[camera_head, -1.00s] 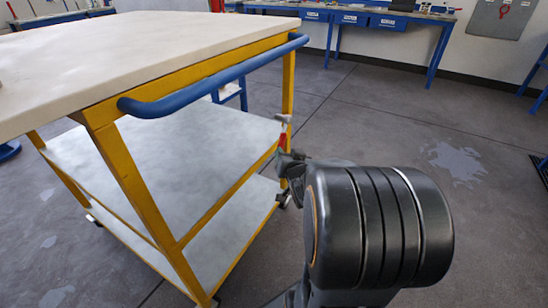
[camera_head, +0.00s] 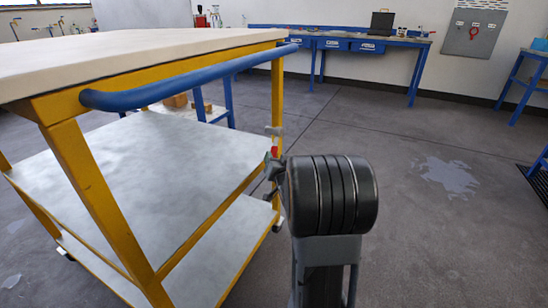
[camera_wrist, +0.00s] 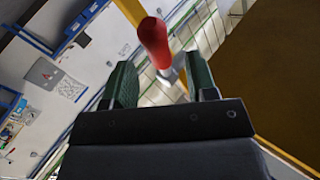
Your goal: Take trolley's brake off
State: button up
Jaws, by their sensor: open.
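The trolley has a yellow frame, a pale top (camera_head: 130,48), grey shelves (camera_head: 150,165) and a blue push handle (camera_head: 185,84). It stands on the left in the head view. My gripper (camera_wrist: 162,82) is open, with a green-dark finger on each side. In the head view my arm's dark wrist hides most of my gripper (camera_head: 272,170).
Blue workbenches (camera_head: 355,42) line the back wall. A grey wall panel with a red part (camera_head: 473,32) hangs at the right. The floor (camera_head: 420,145) right of the trolley is clear, with a pale patch on it.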

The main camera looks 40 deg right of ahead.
aim_at(275, 155)
jog(key=shift+b+x, duration=0.35)
jog(key=shift+x, duration=1.6)
jog(key=shift+c, duration=0.3)
grip_shut()
